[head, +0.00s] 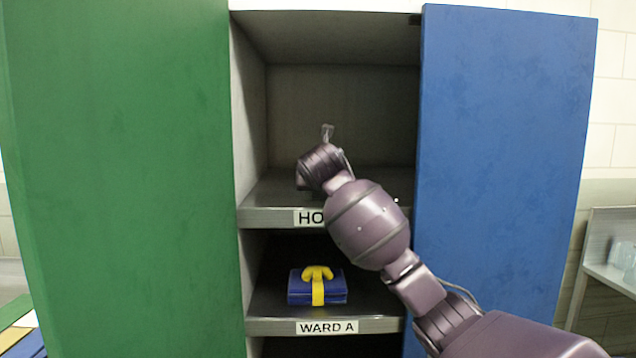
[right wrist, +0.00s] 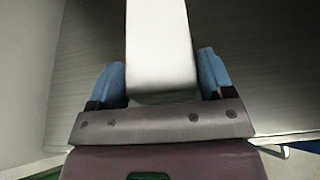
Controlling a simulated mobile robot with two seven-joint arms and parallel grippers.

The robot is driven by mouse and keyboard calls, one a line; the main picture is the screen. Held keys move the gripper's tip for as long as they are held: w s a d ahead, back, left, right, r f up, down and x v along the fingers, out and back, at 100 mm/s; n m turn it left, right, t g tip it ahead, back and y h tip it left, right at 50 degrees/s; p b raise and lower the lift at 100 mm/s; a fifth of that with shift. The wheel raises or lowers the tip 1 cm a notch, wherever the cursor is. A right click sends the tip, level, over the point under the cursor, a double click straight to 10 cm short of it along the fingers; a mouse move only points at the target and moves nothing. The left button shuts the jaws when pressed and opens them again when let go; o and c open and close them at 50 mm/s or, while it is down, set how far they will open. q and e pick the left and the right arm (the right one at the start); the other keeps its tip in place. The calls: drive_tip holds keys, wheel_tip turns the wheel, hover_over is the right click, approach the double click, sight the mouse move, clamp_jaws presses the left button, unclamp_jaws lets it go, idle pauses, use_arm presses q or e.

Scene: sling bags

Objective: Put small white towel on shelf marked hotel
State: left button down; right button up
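In the right wrist view, a white, flat-sided piece, seemingly the small white towel (right wrist: 162,50), lies between the two blue fingers of my right gripper (right wrist: 162,80). The fingers press close along both its sides, and its near end reaches toward the palm. In the head view, my right arm reaches into the upper compartment, and its wrist hides the gripper and the towel. The shelf marked hotel (head: 268,214) is that compartment's floor; its label (head: 308,218) shows only "HO", the rest is behind my arm. My left gripper is not in view.
Below, the WARD A shelf (head: 270,326) holds a folded blue bundle with a yellow strap (head: 304,288). A green panel (head: 120,170) and a blue panel (head: 500,160) flank the opening. The upper compartment looks clear to the left of my wrist.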

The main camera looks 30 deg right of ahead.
drive_tip(key=o, duration=0.3)
drive_tip(key=shift+r, duration=0.1)
drive_tip(key=shift+s+r, duration=0.15)
drive_tip(key=b+v, duration=0.2)
drive_tip(key=v, duration=0.9)
drive_tip(key=shift+s+a+r, duration=0.1)
drive_tip(key=shift+s+a, duration=0.15)
